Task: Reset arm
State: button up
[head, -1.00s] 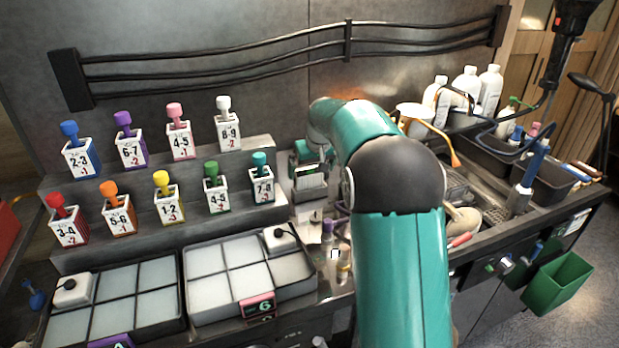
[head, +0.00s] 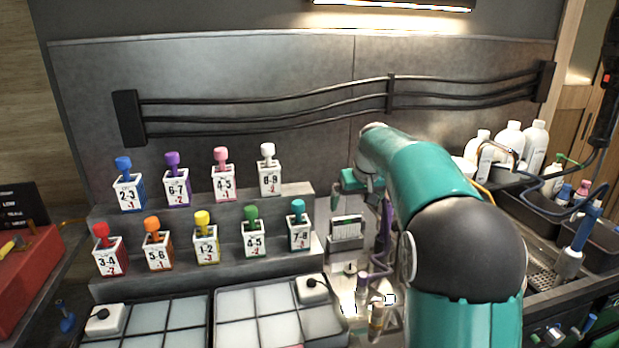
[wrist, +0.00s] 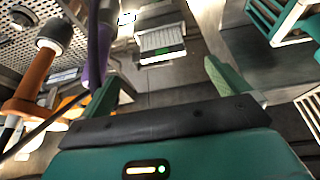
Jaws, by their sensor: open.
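My teal arm with its dark rounded joint (head: 470,245) stands large at the right of centre in the head view, bent toward the back wall. Its far end is mostly hidden behind the arm there. In the wrist view my gripper (wrist: 165,85) is open, with its two green fingers apart and nothing between them. A white-and-grey box (wrist: 160,42) with a small green display lies beyond the fingers. An orange-handled tool (wrist: 35,80) and a purple one (wrist: 98,50) are close to the left finger.
Several numbered white holders with coloured tops, such as the blue one (head: 128,192), stand on a stepped rack at left. Compartment trays (head: 282,312) lie in front. White bottles (head: 508,145) and a dark bin (head: 590,240) are at right. A red box (head: 25,275) sits far left.

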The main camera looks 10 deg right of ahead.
jog(key=s+a+r, duration=0.4)
jog(key=s+a, duration=0.2)
jog(key=s, duration=0.4)
jog(key=s+a+f, duration=0.2)
jog(key=s+a, duration=0.1)
jog(key=s, duration=0.6)
jog(key=s+a+f, duration=0.2)
jog(key=s, duration=0.7)
jog(key=s+a+f+t, duration=0.1)
jog(key=s+a+f, duration=0.1)
jog(key=s, duration=0.7)
jog(key=shift+s+a, duration=0.25)
jog(key=shift+a, duration=0.6)
jog(key=shift+c, duration=0.4)
